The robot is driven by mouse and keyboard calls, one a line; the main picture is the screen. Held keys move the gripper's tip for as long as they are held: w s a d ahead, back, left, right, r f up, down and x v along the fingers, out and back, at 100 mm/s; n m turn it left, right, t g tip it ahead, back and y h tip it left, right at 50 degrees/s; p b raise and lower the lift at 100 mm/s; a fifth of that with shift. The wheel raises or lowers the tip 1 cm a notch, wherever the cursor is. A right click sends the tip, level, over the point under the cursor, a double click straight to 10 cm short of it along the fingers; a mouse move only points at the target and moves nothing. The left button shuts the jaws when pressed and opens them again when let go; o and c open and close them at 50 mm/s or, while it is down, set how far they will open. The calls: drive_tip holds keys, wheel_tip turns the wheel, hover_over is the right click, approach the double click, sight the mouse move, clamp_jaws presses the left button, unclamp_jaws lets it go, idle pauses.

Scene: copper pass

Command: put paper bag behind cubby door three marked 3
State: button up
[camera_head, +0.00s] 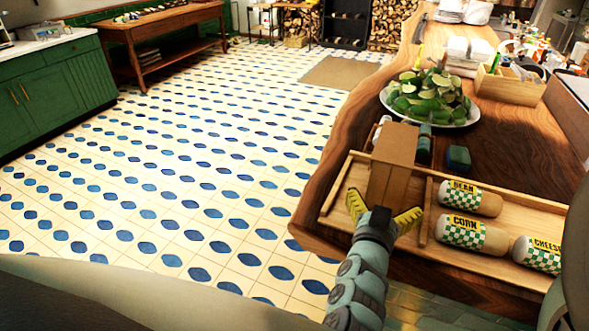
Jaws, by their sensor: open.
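The brown paper bag (393,150) stands in the left part of a wooden tray (507,264) on the counter, its tall side facing me. My gripper (383,211), with yellow fingers, is open at the near, lower end of the bag. The fingers are spread to the left and right of the bag's lower end. I cannot tell whether they touch it. No cubby door and no mark 3 can be made out in view.
Wrapped rolls labelled BEAN (470,198), CORN (472,234) and CHEESE (538,254) lie in the tray to the right. The tiled floor (170,190) at left is clear.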

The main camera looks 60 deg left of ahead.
sight(389, 182)
drive_tip(key=shift+p+x, duration=0.45)
drive_tip(key=shift+x, duration=1.2)
drive_tip(key=shift+f, duration=0.2)
drive_tip(key=shift+c, duration=0.2)
drive_tip(key=c, duration=1.1)
drive_tip(key=shift+o, duration=0.2)
drive_tip(key=shift+s+r, duration=0.1)
drive_tip(key=shift+r+b, duration=0.4)
drive_tip(key=shift+r, duration=0.25)
wheel_tip(389, 182, up, 2)
drive_tip(key=shift+r+b, duration=0.1)
drive_tip(key=shift+b, duration=0.25)
drive_tip(key=s+a+r, duration=0.1)
drive_tip(key=s+a, duration=0.2)
drive_tip(key=s, duration=1.2)
drive_tip(key=shift+s+r+p, duration=0.15)
drive_tip(key=shift+s+p, duration=0.2)
drive_tip(key=shift+p, duration=0.1)
